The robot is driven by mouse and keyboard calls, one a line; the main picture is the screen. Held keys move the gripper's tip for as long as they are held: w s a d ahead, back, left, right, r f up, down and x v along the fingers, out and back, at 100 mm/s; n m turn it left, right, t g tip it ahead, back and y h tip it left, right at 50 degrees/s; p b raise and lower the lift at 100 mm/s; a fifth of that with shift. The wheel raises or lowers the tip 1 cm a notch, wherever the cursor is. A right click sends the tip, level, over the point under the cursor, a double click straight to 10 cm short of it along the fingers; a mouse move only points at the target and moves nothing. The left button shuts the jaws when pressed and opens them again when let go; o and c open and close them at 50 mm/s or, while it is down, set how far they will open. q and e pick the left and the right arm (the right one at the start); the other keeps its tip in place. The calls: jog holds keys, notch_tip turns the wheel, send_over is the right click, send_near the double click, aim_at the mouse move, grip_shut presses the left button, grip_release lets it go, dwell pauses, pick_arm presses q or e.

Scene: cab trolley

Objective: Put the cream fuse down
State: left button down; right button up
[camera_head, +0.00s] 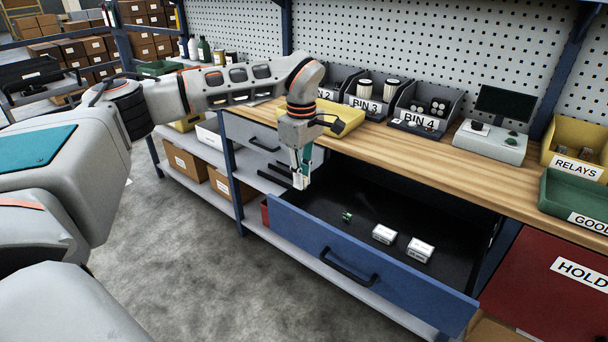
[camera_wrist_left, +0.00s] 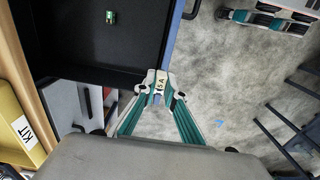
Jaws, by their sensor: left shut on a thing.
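The cream fuse (camera_wrist_left: 160,84), marked 15A, is between the fingertips of my left gripper (camera_wrist_left: 160,92) in the left wrist view. In the head view my left gripper (camera_head: 301,175) points down at the left end of the open blue drawer (camera_head: 330,250). The gripper is shut on the fuse. In the wrist view the fuse shows by the drawer's front left corner; its height above the drawer is hard to tell.
The dark drawer floor holds a small green part (camera_head: 347,216) and two white boxes (camera_head: 384,234) (camera_head: 420,250), with bare floor around them. The wooden bench (camera_head: 460,165) behind carries a yellow tray (camera_head: 340,115), labelled bins (camera_head: 420,110) and a grey device (camera_head: 490,142).

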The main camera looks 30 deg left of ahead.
pick_arm(q)
jog(key=s+d+f+m, duration=0.6)
jog(key=s+f+m, duration=0.2)
jog(key=f, duration=0.1)
jog(key=s+d+f+m, duration=0.7)
jog(key=s+f+m, duration=0.2)
jog(key=f, duration=0.1)
jog(key=shift+s+f, duration=0.25)
jog(key=shift+s, duration=0.05)
jog(key=shift+w+d, duration=0.1)
jog(key=shift+d, duration=0.05)
